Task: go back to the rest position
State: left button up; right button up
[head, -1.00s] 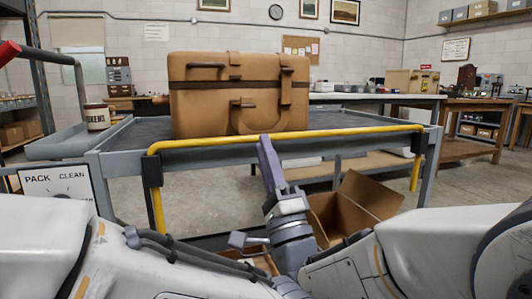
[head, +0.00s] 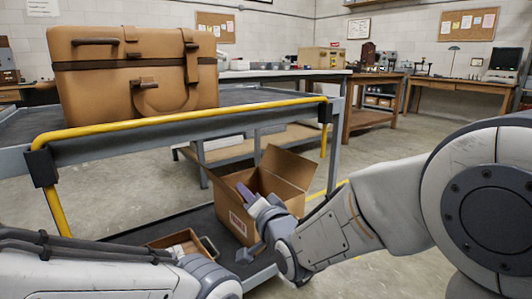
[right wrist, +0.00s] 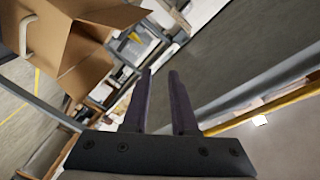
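My right gripper (head: 243,191) shows in the head view with its purple-grey fingers in front of the open cardboard box on the cart's lower shelf. In the right wrist view its two dark fingers (right wrist: 159,85) stand apart with nothing between them, so it is open and empty. My left arm lies along the bottom left of the head view, and its gripper fingers do not show.
A cart with a yellow handle (head: 180,121) stands close ahead, with a tan suitcase (head: 85,85) on top. An open cardboard box (head: 287,168) and a smaller box (head: 183,241) are on its lower shelf (head: 200,222). Open floor (head: 400,145) lies to the right.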

jog(key=s+d+f+n+g+h, duration=0.35)
jog(key=d+f+g+h, duration=0.2)
jog(key=d+f, duration=0.75)
jog(key=s+d+f+n+g+h, duration=0.1)
jog(key=s+d+f+g, duration=0.35)
jog(key=s, duration=0.25)
jog(key=s+d+f+n+g+h, duration=0.1)
jog(key=s+d+f+g, duration=0.2)
jog(key=s+d, duration=0.4)
jog(key=s+a+r+n+g+p, duration=0.1)
jog(key=s+a+r+n+p, duration=0.3)
jog(key=s+a+r+p, duration=0.5)
jog(key=s+a+r+n+g+p, duration=0.2)
jog(key=s+a+r+n+p, duration=0.3)
jog(key=r, duration=0.6)
notch_tip(320, 180, up, 37)
jog(key=m+p, duration=0.1)
jog(key=p, duration=3.6)
jog(key=shift+s+a+f+m+y, duration=0.15)
jog(key=shift+s+a+m+y, duration=0.2)
jog(key=shift+s+y, duration=0.1)
